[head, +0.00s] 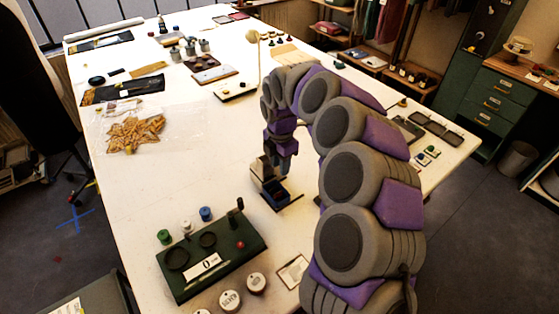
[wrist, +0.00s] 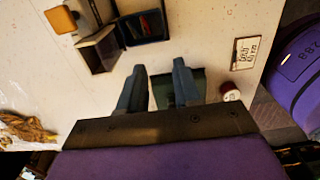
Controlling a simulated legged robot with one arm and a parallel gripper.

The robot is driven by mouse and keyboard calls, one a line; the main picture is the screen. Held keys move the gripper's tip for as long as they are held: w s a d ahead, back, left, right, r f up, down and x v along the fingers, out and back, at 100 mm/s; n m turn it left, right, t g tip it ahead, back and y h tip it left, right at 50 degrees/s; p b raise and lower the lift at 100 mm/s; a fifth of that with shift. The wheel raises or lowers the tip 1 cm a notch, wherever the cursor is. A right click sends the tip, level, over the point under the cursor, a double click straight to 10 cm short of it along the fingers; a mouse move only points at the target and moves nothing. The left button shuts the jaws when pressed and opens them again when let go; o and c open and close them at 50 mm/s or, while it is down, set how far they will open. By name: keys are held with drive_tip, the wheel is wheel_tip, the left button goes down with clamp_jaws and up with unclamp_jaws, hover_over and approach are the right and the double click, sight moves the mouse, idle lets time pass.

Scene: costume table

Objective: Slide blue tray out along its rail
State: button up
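The blue tray (head: 276,198) is a small dark-blue open box on the white table, in front of and below the end of my arm in the head view. In the wrist view the tray (wrist: 146,25) lies at the top, beyond my fingertips, beside a dark box-like housing (wrist: 98,52). My gripper (wrist: 159,65) has its two fingers apart with nothing held between them. The fingers appear short of the tray and not touching it. The rail cannot be clearly made out. My arm hides part of the area behind the tray in the head view.
A green board (head: 212,256) with round recesses stands at the front left, with small pots around it. A small printed card (head: 293,271) lies to its right; it also shows in the wrist view (wrist: 245,54). Brown leafy pieces (head: 134,134) lie left.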

drive_tip(key=b, duration=0.2)
hover_over(282, 205)
drive_tip(key=f, duration=1.1)
drive_tip(key=shift+w+a+f, duration=0.15)
drive_tip(key=shift+w+f, duration=0.05)
drive_tip(key=shift+w, duration=0.15)
drive_tip(key=f, duration=0.1)
drive_tip(key=d+f, duration=0.1)
drive_tip(key=f, duration=0.3)
drive_tip(key=shift+d+f, duration=0.1)
drive_tip(key=shift+d, duration=0.25)
drive_tip(key=shift+a+f, duration=0.2)
drive_tip(key=shift+f, duration=0.15)
drive_tip(key=shift+a, duration=0.5)
drive_tip(key=shift+d, duration=0.55)
drive_tip(key=c, duration=0.6)
clamp_jaws()
drive_tip(key=shift+a, duration=0.2)
